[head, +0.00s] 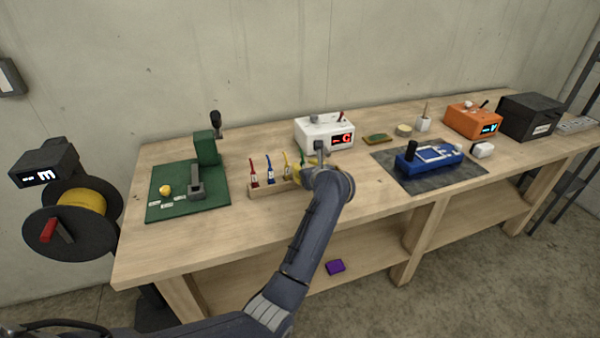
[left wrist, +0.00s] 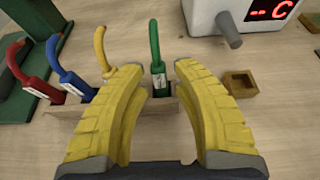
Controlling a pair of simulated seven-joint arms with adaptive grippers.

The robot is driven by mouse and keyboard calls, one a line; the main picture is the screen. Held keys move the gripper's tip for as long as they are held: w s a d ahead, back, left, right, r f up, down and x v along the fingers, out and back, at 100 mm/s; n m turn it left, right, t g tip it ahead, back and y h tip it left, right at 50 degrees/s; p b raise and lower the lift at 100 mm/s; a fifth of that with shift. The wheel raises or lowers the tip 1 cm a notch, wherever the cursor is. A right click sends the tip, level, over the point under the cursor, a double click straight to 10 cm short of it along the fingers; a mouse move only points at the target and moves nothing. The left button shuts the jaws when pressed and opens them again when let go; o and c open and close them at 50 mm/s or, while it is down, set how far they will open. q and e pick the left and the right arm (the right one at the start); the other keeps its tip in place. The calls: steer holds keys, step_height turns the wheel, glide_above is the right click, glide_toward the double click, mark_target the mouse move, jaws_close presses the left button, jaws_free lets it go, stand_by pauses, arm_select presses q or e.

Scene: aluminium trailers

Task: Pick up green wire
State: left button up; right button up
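The green wire (left wrist: 155,45) stands upright in the wooden rack (left wrist: 150,106), with a numbered white tag low on it. In the left wrist view my left gripper (left wrist: 163,70) is open, with its yellow fingers on either side of the green wire. I see a gap on both sides, and the lower end is hidden in the rack. In the head view my left gripper (head: 306,165) is over the right end of the rack (head: 266,191), and my arm hides most of the green wire. My right gripper is in neither view.
Red (left wrist: 20,62), blue (left wrist: 62,65) and yellow (left wrist: 101,48) wires stand left of the green wire. A white box with a red display (head: 325,134) stands behind. A green mat with a press (head: 207,147) lies left; a blue device (head: 430,160) lies right.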

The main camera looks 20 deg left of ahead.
arm_select(q)
steer(key=shift+x, duration=0.85)
jaws_close()
